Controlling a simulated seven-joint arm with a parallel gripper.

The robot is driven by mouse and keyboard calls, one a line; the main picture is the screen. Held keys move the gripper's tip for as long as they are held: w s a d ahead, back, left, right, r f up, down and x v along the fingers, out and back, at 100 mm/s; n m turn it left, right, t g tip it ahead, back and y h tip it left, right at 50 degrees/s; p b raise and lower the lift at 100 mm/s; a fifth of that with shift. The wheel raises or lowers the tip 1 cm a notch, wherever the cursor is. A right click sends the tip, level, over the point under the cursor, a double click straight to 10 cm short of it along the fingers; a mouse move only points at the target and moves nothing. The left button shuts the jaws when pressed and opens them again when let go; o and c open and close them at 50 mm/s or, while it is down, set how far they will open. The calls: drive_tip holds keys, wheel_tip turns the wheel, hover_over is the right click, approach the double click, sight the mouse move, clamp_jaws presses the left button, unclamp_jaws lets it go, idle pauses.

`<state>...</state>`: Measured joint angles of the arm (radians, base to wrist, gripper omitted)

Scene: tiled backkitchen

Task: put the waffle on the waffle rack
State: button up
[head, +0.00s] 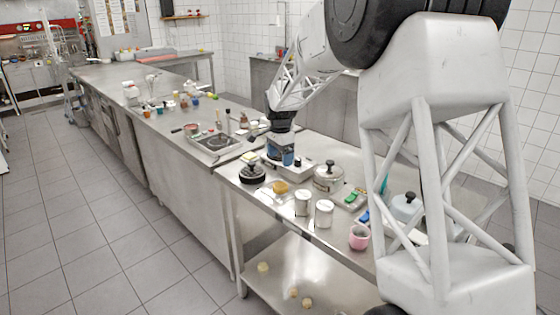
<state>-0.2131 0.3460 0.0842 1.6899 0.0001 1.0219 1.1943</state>
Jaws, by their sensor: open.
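My gripper (281,163) points down over the steel counter (262,205), beside a dark round pan-like object (252,174). It is open, and its fingertips are small and partly hidden. I see nothing held in it. A small golden-yellow item (280,187) lies on the counter just below and in front of the gripper; it may be the waffle, but it is too small to tell. I cannot make out a waffle rack with certainty.
Two white canisters (302,203) (324,213), a lidded steel pot (328,178) and a pink cup (359,238) stand to the right. A sink (215,142) and several small items are farther back. My arm hides part of the right side.

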drive_tip(key=shift+r, duration=0.1)
idle(0.7)
drive_tip(key=s+d+r+n, duration=0.2)
drive_tip(key=s+d+r, duration=0.2)
drive_tip(key=s, duration=0.4)
drive_tip(key=s+d+r+n+t, duration=0.1)
drive_tip(key=s+d+r, duration=0.3)
drive_tip(key=s, duration=0.4)
drive_tip(key=s+d+r+n, duration=0.2)
drive_tip(key=s+d+r, duration=0.15)
drive_tip(key=s, duration=0.55)
drive_tip(key=s+d+f+n, duration=0.1)
drive_tip(key=s+d+n, duration=0.1)
drive_tip(key=s, duration=0.7)
drive_tip(key=s+d+f+n+t, duration=0.1)
drive_tip(key=s+d+f+n, duration=0.1)
drive_tip(key=s, duration=0.8)
drive_tip(key=s+d+f+n, duration=0.1)
drive_tip(key=s+d+n, duration=0.1)
drive_tip(key=s, duration=0.8)
drive_tip(key=shift+s+d+f+t, duration=0.15)
drive_tip(key=shift+d+f+t, duration=0.15)
drive_tip(key=shift+d, duration=0.2)
